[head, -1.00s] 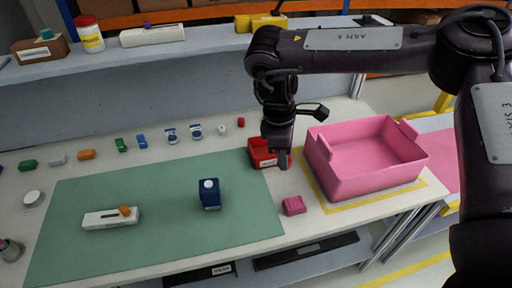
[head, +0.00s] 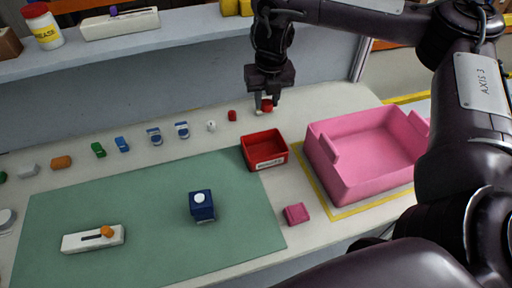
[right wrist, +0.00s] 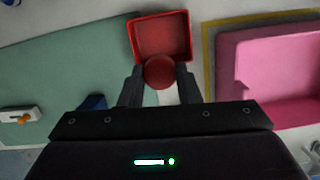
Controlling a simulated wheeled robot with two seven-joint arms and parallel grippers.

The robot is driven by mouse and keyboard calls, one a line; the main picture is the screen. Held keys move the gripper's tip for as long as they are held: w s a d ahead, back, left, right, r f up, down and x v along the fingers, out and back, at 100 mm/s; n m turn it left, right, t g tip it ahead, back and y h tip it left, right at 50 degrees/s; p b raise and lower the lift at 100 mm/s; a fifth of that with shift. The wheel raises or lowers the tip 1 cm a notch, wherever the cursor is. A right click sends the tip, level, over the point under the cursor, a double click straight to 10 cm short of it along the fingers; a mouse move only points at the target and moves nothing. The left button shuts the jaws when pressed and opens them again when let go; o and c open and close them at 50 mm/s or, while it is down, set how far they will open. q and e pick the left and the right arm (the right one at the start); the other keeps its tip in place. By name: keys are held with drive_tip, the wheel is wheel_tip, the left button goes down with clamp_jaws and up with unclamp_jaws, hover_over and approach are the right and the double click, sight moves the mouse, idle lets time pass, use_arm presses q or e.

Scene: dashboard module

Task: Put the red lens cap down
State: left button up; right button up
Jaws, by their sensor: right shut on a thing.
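My right gripper (head: 264,108) is shut on the red lens cap (head: 268,103), behind the small red tray in the head view. In the right wrist view the round red cap (right wrist: 160,72) sits between the two fingertips of the gripper (right wrist: 160,85). The small red tray (head: 265,164), with a white label on its front, stands right of the green mat and looks empty. The tray also shows past the cap in the right wrist view (right wrist: 185,38). The gap between cap and table is hard to tell. My left gripper is out of view.
A pink bin (head: 345,190) stands in a yellow outline at the right, with a small pink block (head: 296,214) before it. A row of small parts, ending with a red one (head: 232,115), lines the back. The green mat (head: 140,205) holds a blue block (head: 202,206) and a white slider box (head: 93,239).

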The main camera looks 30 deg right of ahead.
drive_tip(key=shift+w+d+n, duration=0.15)
drive_tip(key=shift+w+n, duration=0.15)
drive_tip(key=shift+f, duration=0.3)
drive_tip(key=b, duration=0.6)
hover_over(264, 154)
drive_tip(key=f, duration=1.4)
drive_tip(key=shift+s, duration=0.25)
wheel_tip(264, 154, down, 5)
drive_tip(key=shift+f, duration=0.1)
drive_tip(key=shift+f, duration=0.45)
drive_tip(key=o, duration=0.9)
drive_tip(key=shift+o, duration=0.2)
drive_tip(key=shift+r, duration=0.1)
